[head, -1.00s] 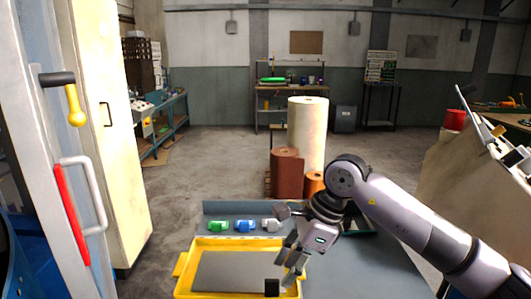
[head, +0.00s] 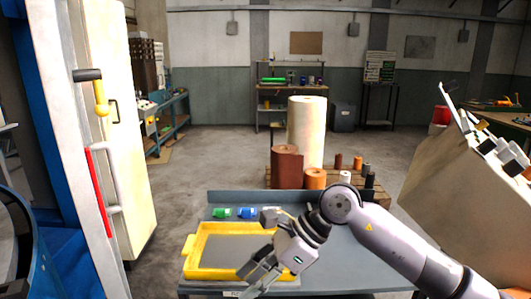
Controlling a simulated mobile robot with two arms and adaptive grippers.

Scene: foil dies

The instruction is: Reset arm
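My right gripper (head: 256,277) reaches in from the right, over the front right part of a yellow-rimmed tray (head: 200,273). Its fingers look apart, with nothing visible between them. The tray has a dark grey floor (head: 225,252) and lies on a grey-blue table. My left gripper is not in view. Behind the tray, a green item (head: 221,213) and a blue item (head: 247,213) sit in a row. A whitish piece (head: 270,214) shows beside my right wrist, partly hidden by it. The arm also hides the tray's right front corner.
The bench (head: 370,273) is bare at right. A cream roll (head: 307,130) and brown rolls (head: 287,167) stand behind it. A beige cabinet (head: 125,150) and a door with a red handle (head: 98,190) are at left. A beige console (head: 450,190) stands at right.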

